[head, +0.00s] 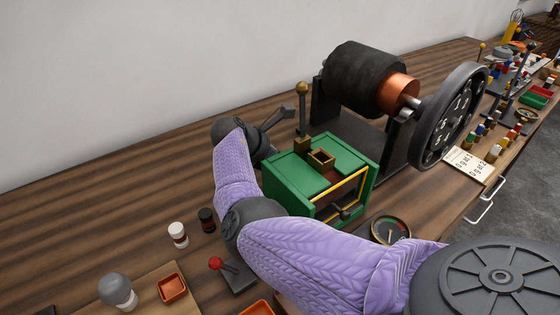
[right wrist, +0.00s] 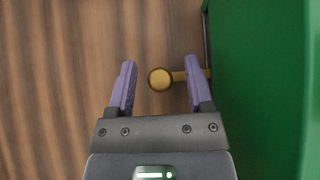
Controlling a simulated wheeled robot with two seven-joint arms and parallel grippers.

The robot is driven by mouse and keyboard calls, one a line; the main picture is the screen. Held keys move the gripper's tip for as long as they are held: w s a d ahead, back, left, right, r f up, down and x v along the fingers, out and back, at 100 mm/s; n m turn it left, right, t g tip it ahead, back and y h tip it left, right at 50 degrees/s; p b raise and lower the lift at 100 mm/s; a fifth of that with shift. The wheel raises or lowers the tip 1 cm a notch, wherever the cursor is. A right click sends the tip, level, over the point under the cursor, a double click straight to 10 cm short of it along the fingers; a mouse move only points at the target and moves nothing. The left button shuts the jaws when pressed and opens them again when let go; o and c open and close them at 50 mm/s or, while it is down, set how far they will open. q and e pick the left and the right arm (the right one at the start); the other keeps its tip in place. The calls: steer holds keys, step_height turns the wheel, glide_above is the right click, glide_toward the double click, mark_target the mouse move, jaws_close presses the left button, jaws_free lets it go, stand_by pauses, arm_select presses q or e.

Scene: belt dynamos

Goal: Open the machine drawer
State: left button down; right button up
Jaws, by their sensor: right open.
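The green machine box (head: 318,175) with yellow trim stands on the wooden bench in the head view. Its green side (right wrist: 265,90) fills the right of the right wrist view. A brass knob (right wrist: 160,79) on a short stem sticks out from that side. My right gripper (right wrist: 160,63) is open, with one purple finger on each side of the knob. I see a gap between the knob and each finger. In the head view my right arm reaches around the box's left side, and its fingertips cannot be made out. The drawer's front is seen only edge-on. My left gripper is not in view.
A dark roller with a copper band (head: 398,90) and a spoked wheel (head: 450,115) stand behind the box. A round gauge (head: 391,230), a red-knobbed lever (head: 232,272) and small jars (head: 178,234) are near my arm. The bench at the left is mostly clear.

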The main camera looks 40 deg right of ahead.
jaws_close()
stand_by(0.3)
stand_by(1.1)
